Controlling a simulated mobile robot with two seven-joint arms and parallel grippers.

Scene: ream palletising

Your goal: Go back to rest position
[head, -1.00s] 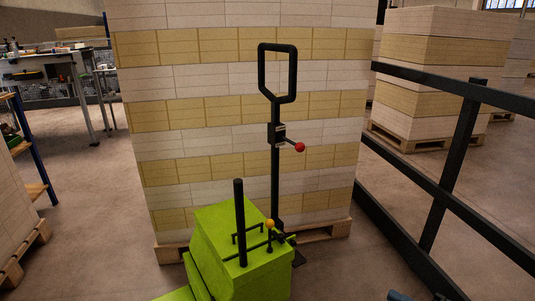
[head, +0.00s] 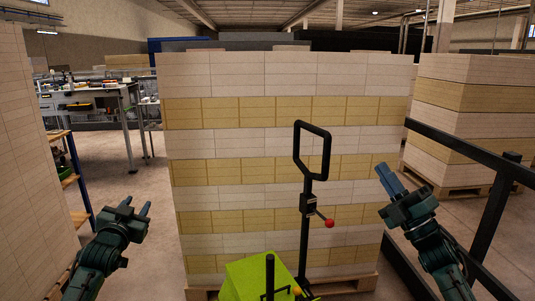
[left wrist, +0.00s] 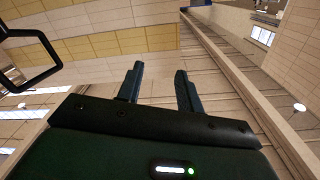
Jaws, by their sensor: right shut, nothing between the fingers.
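My left gripper (head: 137,208) is raised at the lower left of the head view, in front of the floor gap left of the big stack. Its two fingers stand apart with nothing between them. The left wrist view shows the same open fingers (left wrist: 160,85). My right gripper (head: 387,178) is raised at the right, in front of the stack's right edge. Its fingers are together and hold nothing. The tall stack of white and tan reams (head: 290,114) stands on a wooden pallet (head: 350,284) between the two grippers.
A green pallet truck (head: 245,278) with a black handle (head: 297,150) and red knob stands before the stack. A dark railing (head: 490,212) runs along the right. More stacks stand at left (head: 25,130) and right (head: 462,125). A workbench (head: 95,95) is at the back left.

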